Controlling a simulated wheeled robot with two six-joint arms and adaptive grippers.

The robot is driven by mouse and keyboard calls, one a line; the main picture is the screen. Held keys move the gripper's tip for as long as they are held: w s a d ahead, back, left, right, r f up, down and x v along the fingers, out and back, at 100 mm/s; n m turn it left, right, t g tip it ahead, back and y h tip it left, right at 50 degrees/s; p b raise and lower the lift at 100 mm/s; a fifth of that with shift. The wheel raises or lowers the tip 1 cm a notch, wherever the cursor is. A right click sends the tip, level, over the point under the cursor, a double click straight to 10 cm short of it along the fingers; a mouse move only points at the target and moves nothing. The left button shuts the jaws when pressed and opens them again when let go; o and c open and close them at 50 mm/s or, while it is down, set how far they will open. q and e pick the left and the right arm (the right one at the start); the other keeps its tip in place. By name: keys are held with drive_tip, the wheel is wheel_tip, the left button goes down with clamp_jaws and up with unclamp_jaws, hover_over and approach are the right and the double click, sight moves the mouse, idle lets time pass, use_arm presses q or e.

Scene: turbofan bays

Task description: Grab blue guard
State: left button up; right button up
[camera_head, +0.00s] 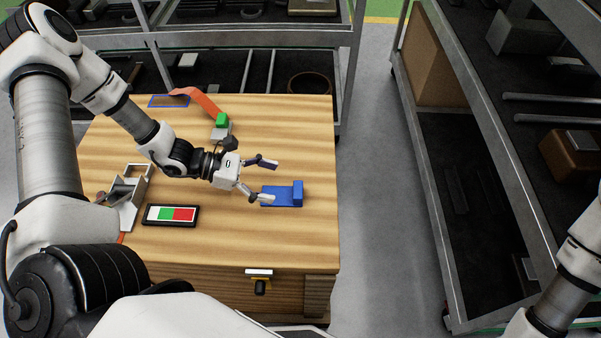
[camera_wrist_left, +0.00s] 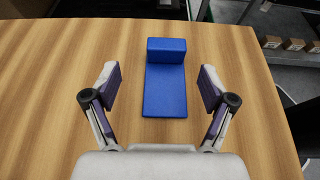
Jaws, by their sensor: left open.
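The blue guard (camera_head: 283,197) lies on the wooden table, near its right edge. It is an L-shaped blue piece with a flat plate and a raised block at one end. In the left wrist view the blue guard (camera_wrist_left: 166,85) is centred ahead, with the raised block at the far end. My left gripper (camera_head: 267,180) is open, its fingertips at the near end of the guard. In the left wrist view the left gripper (camera_wrist_left: 160,80) has one finger on each side of the guard, apart from it. My right gripper is out of view; only part of my right arm shows.
Dark shelving racks stand behind and to the right, across a grey floor (camera_head: 375,200).

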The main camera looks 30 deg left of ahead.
sight(298, 192)
use_arm(q)
drive_tip(key=x, duration=0.2)
drive_tip(key=b+x, duration=0.1)
drive_tip(key=x, duration=0.4)
drive_tip(key=shift+s+f+b, duration=0.1)
drive_tip(key=shift+s+b, duration=0.2)
drive_tip(key=shift+s, duration=0.1)
drive_tip(key=shift+w+d+f, duration=0.1)
drive_tip(key=shift+w+d, duration=0.05)
drive_tip(key=shift+d, duration=0.15)
drive_tip(key=c, duration=1.2)
